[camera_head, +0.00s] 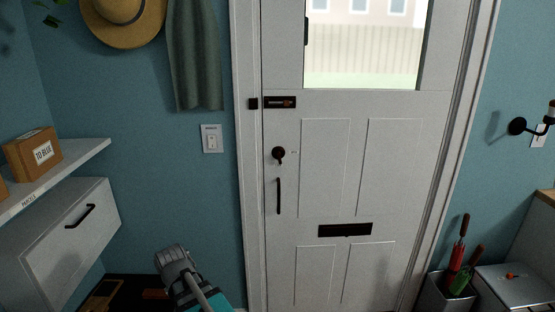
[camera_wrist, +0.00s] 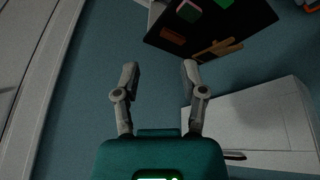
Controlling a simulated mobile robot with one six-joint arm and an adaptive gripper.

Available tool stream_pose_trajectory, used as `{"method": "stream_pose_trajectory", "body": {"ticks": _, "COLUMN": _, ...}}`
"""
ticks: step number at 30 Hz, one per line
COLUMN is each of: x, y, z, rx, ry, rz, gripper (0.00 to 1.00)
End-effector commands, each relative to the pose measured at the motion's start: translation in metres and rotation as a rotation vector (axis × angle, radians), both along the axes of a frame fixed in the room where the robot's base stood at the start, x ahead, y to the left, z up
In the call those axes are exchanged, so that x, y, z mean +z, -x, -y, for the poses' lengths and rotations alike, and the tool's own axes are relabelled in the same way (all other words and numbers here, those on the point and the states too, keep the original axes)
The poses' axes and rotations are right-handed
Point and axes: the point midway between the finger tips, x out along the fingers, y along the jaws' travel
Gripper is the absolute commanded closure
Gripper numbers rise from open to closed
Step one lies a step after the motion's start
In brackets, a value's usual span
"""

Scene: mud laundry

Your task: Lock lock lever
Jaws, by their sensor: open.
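A white door (camera_head: 335,165) stands shut in its frame in the head view. I cannot tell which small part is the lever. My gripper (camera_wrist: 160,72) is open and empty in the wrist view, its two fingers apart. My arm is low and left of the door, away from the lock.
A shelf with a cardboard box (camera_head: 33,153) and a white cabinet (camera_head: 68,240) stand at the left. A hat (camera_head: 124,22) and green cloth (camera_head: 194,60) hang left of the door. An umbrella bin (camera_head: 450,292) stands at the lower right. The space before the door looks clear.

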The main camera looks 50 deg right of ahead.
Motion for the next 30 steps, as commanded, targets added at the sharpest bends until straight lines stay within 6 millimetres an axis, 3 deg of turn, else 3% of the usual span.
{"method": "stream_pose_trajectory", "body": {"ticks": 1, "x": -0.002, "y": -0.015, "z": 0.021, "rx": -0.028, "ry": 0.016, "rz": 0.054, "gripper": 0.46}}
{"method": "stream_pose_trajectory", "body": {"ticks": 6, "x": 0.008, "y": -0.053, "z": 0.086, "rx": -0.104, "ry": 0.082, "rz": 0.250, "gripper": 0.46}}
{"method": "stream_pose_trajectory", "body": {"ticks": 15, "x": 0.040, "y": -0.093, "z": 0.208, "rx": -0.214, "ry": 0.231, "rz": 0.582, "gripper": 0.46}}
{"method": "stream_pose_trajectory", "body": {"ticks": 23, "x": 0.078, "y": -0.097, "z": 0.313, "rx": -0.280, "ry": 0.392, "rz": 0.854, "gripper": 0.46}}
{"method": "stream_pose_trajectory", "body": {"ticks": 30, "x": 0.117, "y": -0.077, "z": 0.402, "rx": -0.309, "ry": 0.561, "rz": 1.089, "gripper": 0.46}}
